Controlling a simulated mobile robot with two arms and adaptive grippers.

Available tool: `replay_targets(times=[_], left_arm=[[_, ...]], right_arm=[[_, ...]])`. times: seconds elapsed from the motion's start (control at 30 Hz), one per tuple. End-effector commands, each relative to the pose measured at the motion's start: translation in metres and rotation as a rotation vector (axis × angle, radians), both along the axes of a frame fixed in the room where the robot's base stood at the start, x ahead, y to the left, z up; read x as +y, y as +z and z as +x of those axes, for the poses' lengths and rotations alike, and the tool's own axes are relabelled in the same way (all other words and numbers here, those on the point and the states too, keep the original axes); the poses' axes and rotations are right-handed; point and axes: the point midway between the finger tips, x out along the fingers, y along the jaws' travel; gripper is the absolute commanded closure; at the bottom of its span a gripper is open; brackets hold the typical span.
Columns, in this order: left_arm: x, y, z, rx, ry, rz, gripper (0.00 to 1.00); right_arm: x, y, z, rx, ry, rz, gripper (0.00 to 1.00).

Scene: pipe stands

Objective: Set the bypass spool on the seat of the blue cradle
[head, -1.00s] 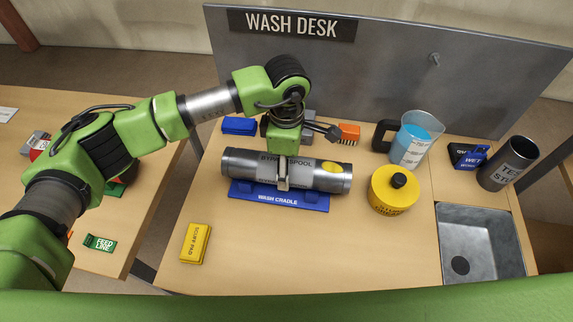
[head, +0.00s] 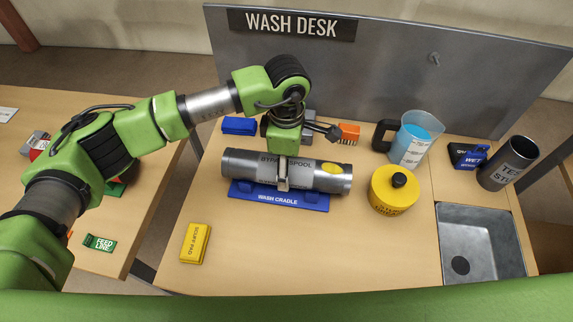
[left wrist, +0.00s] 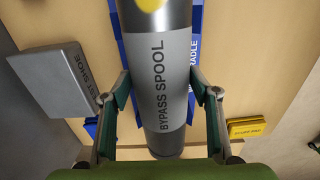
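The bypass spool (head: 240,163) is a grey metal pipe with a pale label band and a yellow spot near its right end. It lies lengthwise over the blue wash cradle (head: 278,199), whose front plate shows below it. Whether it rests on the seat or hangs just above is hidden. My left gripper (head: 283,184) reaches down over the spool's middle. In the left wrist view its fingers (left wrist: 161,80) flank the spool (left wrist: 168,100), with the tips appearing against its sides. My right gripper is not in view.
A yellow scuff pad (head: 195,243) lies front left. A yellow lidded container (head: 393,192), a jug of blue liquid (head: 416,140) and a sink (head: 480,245) are to the right. A blue block (head: 239,126) and orange brush (head: 349,133) sit behind. The desk front is clear.

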Motion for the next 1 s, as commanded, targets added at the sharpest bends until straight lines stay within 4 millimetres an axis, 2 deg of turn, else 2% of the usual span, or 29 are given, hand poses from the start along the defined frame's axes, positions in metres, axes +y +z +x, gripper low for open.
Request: replay_targets(times=[0.4, 0.43, 0.5, 0.8, 1.0], left_arm=[[0.0000, -0.0005, -0.0002, 0.001, 0.000, 0.001, 0.43], [0.0002, -0.0006, -0.0003, 0.001, 0.000, 0.001, 0.40], [0.0002, -0.0007, -0.0003, 0.001, 0.000, 0.001, 0.24], [0.0010, -0.0028, -0.0011, 0.003, 0.000, 0.004, 0.24], [0.0005, 0.0049, -0.0003, 0.002, 0.000, 0.001, 0.24]], right_arm=[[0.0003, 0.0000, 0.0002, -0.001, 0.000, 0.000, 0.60], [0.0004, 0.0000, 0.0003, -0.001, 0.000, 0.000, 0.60], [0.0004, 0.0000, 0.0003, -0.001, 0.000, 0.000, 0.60], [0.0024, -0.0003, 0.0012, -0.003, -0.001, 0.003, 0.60], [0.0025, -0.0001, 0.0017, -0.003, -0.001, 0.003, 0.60]])
